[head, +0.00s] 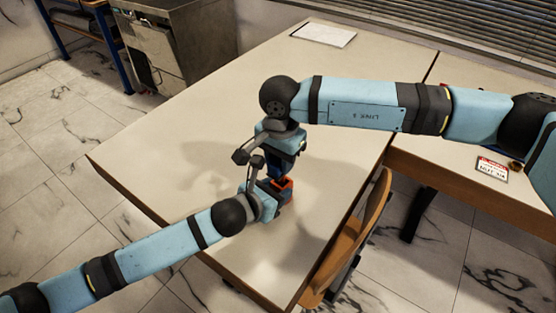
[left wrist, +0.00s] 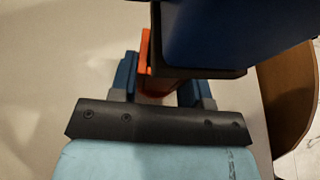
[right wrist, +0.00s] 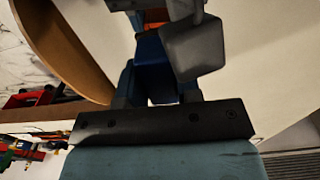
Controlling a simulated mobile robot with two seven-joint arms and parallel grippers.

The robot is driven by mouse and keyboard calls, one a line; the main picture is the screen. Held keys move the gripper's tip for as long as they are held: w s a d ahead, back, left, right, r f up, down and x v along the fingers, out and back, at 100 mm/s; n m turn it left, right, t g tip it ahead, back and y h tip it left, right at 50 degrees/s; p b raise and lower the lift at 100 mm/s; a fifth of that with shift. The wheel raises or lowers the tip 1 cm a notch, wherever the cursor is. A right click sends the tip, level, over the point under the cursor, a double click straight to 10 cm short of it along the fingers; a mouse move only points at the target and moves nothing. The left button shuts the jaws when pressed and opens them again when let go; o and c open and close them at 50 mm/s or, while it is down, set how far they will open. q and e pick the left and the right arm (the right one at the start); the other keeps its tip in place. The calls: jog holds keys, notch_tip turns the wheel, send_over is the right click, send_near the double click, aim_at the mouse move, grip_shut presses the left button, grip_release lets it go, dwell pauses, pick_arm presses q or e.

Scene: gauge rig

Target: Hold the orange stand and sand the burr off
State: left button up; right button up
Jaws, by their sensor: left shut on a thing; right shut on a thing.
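The orange stand (head: 287,184) is near the right edge of the pale table, mostly hidden by my grippers. My left gripper (head: 272,190) is shut on it from the left. In the left wrist view, part of the orange stand (left wrist: 146,50) shows between the fingers. My right gripper (head: 279,157) points down just above the stand, shut on a dark blue block (head: 275,171). In the left wrist view, the blue block (left wrist: 225,30) has a dark underside and hangs over the stand. I cannot tell whether it touches the stand. The burr is not visible.
The pale table (head: 180,140) is largely clear. A white sheet (head: 323,34) lies at its back. A wooden chair (head: 347,240) stands against the right edge. A second table with a red-and-white sign (head: 491,169) is at right. A metal cabinet (head: 180,45) is at back left.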

pick_arm(q)
jog(key=shift+r, duration=0.15)
pick_arm(e)
jog(key=shift+w+d+f, duration=0.15)
jog(key=shift+w+d, duration=0.1)
pick_arm(q)
jog(key=shift+w, duration=0.1)
pick_arm(e)
jog(key=shift+w+d+r, duration=0.15)
jog(key=shift+w+r, duration=0.2)
jog(key=shift+r, duration=0.15)
jog(key=r, duration=0.1)
jog(key=w+r, duration=0.1)
jog(key=r, duration=0.1)
jog(key=w+d+r, duration=0.1)
jog(key=shift+d+r, duration=0.1)
jog(key=shift+r, duration=0.05)
pick_arm(q)
jog(key=o, duration=1.1)
jog(key=shift+c, duration=0.2)
